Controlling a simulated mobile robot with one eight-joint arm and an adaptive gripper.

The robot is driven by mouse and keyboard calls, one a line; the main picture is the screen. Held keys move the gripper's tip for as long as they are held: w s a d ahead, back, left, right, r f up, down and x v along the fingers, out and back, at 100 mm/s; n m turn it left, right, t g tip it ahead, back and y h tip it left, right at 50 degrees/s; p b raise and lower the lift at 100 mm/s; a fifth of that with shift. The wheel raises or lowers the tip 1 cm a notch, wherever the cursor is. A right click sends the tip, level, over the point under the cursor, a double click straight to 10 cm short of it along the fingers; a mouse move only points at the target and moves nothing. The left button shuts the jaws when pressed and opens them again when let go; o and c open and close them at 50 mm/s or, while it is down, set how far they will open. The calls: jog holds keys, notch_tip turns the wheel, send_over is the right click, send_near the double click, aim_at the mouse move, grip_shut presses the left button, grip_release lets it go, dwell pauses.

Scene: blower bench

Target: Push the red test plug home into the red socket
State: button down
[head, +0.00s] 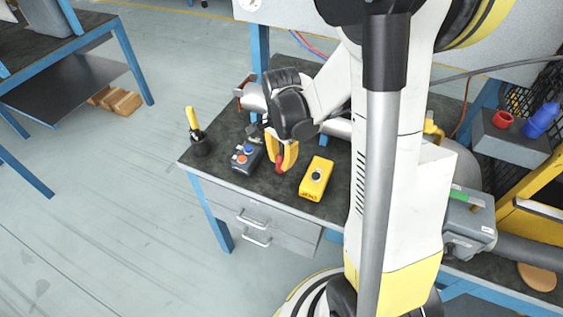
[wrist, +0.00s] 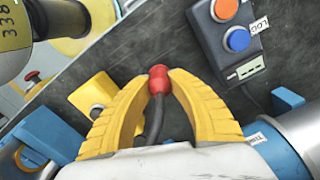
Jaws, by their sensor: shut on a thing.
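The red test plug (wrist: 158,79) is between the yellow fingertips of my gripper (wrist: 160,78) in the wrist view. A dark cable (wrist: 155,120) runs back from it between the fingers. In the head view, my gripper (head: 282,165) hangs over the bench, with the red plug (head: 279,166) at its tips, between a dark control box (head: 244,163) and a yellow box (head: 314,185). The fingers are shut on the plug.
The control box carries an orange and a blue button; it also shows in the wrist view (wrist: 215,50). Dark bench top (head: 262,184) is bare between the boxes.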

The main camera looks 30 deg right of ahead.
aim_at(281, 155)
jog(key=shift+r+p, duration=1.6)
jog(key=shift+r, duration=0.65)
